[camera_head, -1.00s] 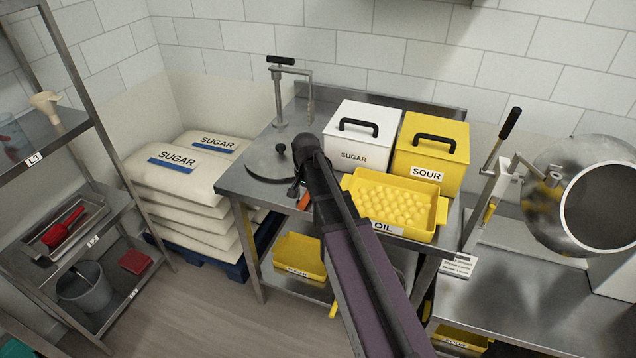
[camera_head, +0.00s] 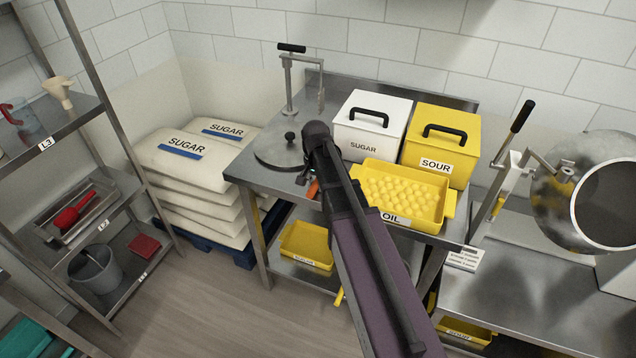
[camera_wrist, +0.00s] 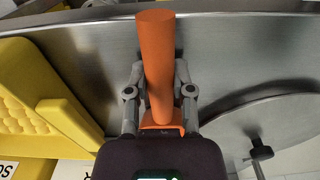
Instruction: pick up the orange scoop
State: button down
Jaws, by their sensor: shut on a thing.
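The orange scoop (camera_wrist: 158,65) shows in the wrist view as an orange cylinder standing out from between the fingers, with a wider orange part at its lower end. My gripper (camera_wrist: 160,95) is shut on it, one grey finger on each side. In the head view a small orange part of the scoop (camera_head: 313,189) shows at the table's front edge, beside the end of my arm. My arm hides most of the gripper and the scoop there. I cannot tell whether the scoop touches the steel table (camera_head: 243,170).
A yellow OIL tray (camera_head: 440,215) of gummies lies right of my arm. Behind it stand a white SUGAR box (camera_head: 365,146) and a yellow SOUR box (camera_head: 455,143). A round lid with a black knob (camera_head: 275,150) lies left. Shelving (camera_head: 130,190) stands at the far left.

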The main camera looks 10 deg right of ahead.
notch_tip(320, 180, up, 18)
jog(key=p, duration=1.7)
jog(key=shift+f, duration=0.15)
jog(key=c, duration=1)
grip_release()
jog(key=shift+c, duration=0.2)
grip_shut()
notch_tip(320, 180, down, 5)
jog(key=b, duration=0.4)
jog(key=shift+b, duration=0.35)
jog(key=shift+a, duration=0.1)
